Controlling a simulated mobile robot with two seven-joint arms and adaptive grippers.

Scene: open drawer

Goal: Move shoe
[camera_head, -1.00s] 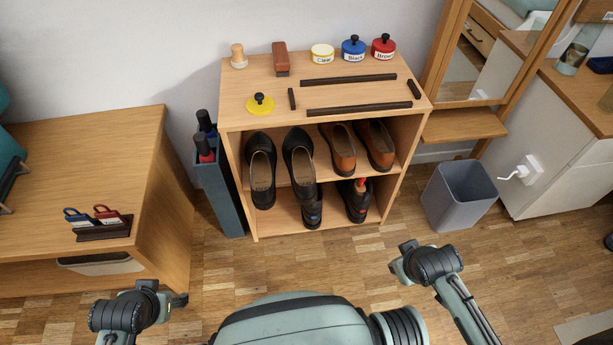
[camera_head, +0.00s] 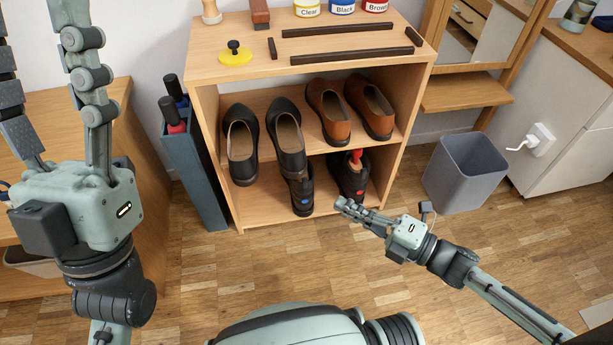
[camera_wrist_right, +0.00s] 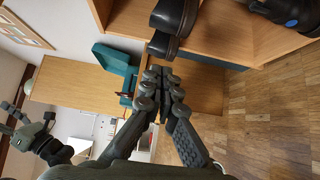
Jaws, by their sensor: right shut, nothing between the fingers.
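On the upper shelf of the wooden rack (camera_head: 205,105) stand two black shoes, a left one (camera_head: 237,165) and a right one (camera_head: 291,155), and two brown shoes, (camera_head: 334,127) and (camera_head: 376,120). On the lower shelf stand a black shoe with a blue dot (camera_head: 302,195) and a black shoe with a red insert (camera_head: 352,182). My right gripper (camera_head: 343,203) is shut and empty, in front of the lower shelf below the red-insert shoe. Its closed fingers show in the right wrist view (camera_wrist_right: 162,78), near a black shoe (camera_wrist_right: 173,18). My left gripper (camera_head: 40,20) is raised at the left, open and empty.
A blue-grey bin (camera_head: 195,165) with brushes stands left of the rack, and a grey waste bin (camera_head: 465,175) stands right. Polish tins, a yellow lid (camera_head: 236,57) and dark strips (camera_head: 340,29) lie on the rack top. The floor (camera_head: 260,265) in front is clear.

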